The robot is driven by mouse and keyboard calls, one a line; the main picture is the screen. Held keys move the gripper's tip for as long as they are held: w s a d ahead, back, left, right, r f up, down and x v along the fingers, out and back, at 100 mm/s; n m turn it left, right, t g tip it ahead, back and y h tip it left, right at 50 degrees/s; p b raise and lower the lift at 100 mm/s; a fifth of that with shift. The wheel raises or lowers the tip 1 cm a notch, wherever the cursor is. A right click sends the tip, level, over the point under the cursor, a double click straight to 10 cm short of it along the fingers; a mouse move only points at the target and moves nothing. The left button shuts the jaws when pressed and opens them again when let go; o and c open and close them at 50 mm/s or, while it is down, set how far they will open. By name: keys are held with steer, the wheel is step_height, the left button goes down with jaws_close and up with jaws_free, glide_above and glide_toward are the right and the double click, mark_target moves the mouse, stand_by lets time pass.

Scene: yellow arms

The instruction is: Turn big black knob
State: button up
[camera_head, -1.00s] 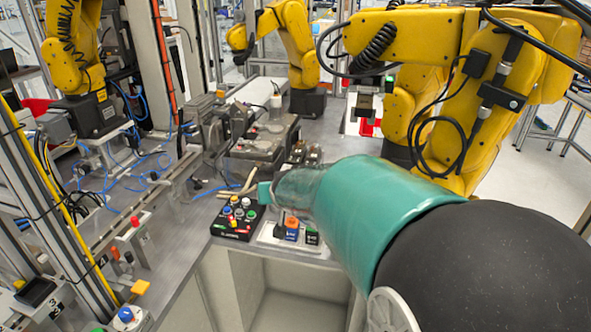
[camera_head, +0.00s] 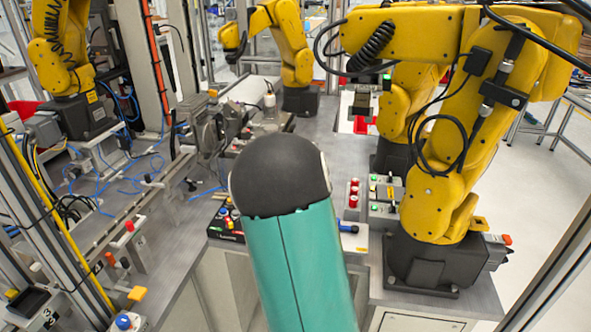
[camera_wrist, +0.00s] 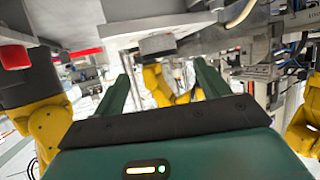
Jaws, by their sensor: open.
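My gripper (camera_wrist: 163,78) shows in the wrist view as two green fingers, spread apart with nothing held between them. The wrist picture looks upside down. A dark round knob-like piece (camera_wrist: 157,45) sits against a pale plate beyond the gap between the fingers; it may be the big black knob, but I cannot be sure. It looks apart from both fingers. In the head view, my arm's black elbow and teal link hide the gripper and part of the bench. A black control box (camera_head: 229,221) with coloured buttons is partly hidden behind my arm.
Button boxes with red buttons (camera_head: 353,192) and green buttons (camera_head: 384,200) stand right of my arm. A yellow robot arm (camera_head: 450,170) stands on a dark base further right. An aluminium frame (camera_head: 60,210) stands left. Red knob (camera_wrist: 14,57) is close at left in the wrist view.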

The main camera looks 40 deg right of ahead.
steer(key=x, duration=0.8)
steer(key=c, duration=1)
steer(key=shift+o, duration=0.2)
steer(key=shift+d+r, duration=0.1)
